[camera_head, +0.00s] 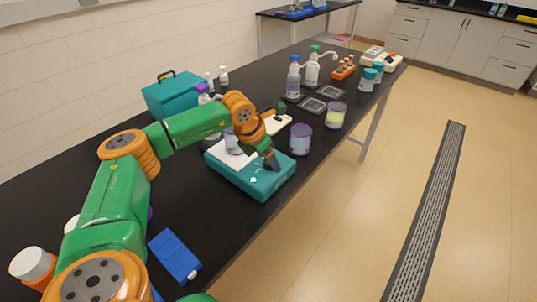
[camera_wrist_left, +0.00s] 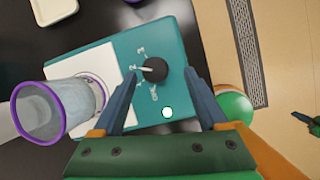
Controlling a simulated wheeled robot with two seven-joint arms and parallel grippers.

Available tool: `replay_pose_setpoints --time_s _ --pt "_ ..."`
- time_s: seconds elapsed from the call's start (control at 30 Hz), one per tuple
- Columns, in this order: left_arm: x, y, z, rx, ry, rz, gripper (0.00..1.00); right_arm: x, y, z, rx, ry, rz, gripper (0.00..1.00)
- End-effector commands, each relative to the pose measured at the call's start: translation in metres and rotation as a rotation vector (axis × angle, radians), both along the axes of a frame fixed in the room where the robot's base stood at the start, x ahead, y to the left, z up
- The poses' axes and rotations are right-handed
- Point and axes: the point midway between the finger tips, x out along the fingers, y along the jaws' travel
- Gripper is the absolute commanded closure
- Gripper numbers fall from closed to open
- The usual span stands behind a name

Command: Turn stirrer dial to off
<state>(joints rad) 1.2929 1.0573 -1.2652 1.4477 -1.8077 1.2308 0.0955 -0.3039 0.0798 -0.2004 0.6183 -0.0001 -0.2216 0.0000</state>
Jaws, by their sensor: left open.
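The stirrer is a teal box (camera_head: 265,188) with a white top plate, near the table's front edge; it also shows in the left wrist view (camera_wrist_left: 178,45). In the head view my left gripper (camera_head: 271,160) hides the dial.
A purple-rimmed beaker (camera_wrist_left: 45,108) stands on the stirrer's plate. A small light (camera_wrist_left: 167,112) glows on the stirrer. Beakers of blue (camera_head: 300,139) and yellow-green (camera_head: 335,116) liquid stand close behind it. A blue object (camera_head: 174,254) lies nearer. Open floor lies to the right.

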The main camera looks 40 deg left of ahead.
Motion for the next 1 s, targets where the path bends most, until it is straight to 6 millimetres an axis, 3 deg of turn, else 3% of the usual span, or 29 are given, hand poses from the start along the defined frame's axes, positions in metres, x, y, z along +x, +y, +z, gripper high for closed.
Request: replay_pose_setpoints --time_s 0.33,0.6,1.0 --pt "0.0042 -0.0011 -0.0104 0.0 -0.002 -0.002 0.27 0.0029 -0.0015 0.0021 -0.002 -0.006 0.001 1.0" --pt "0.0042 -0.0013 -0.0101 -0.001 -0.002 -0.002 1.0 0.0034 -0.0012 0.0021 -0.001 -0.007 0.0 1.0" --pt "0.0044 -0.0027 -0.0112 -0.002 -0.003 0.07 1.0 0.0037 0.0012 -0.0021 0.002 -0.008 -0.001 1.0"
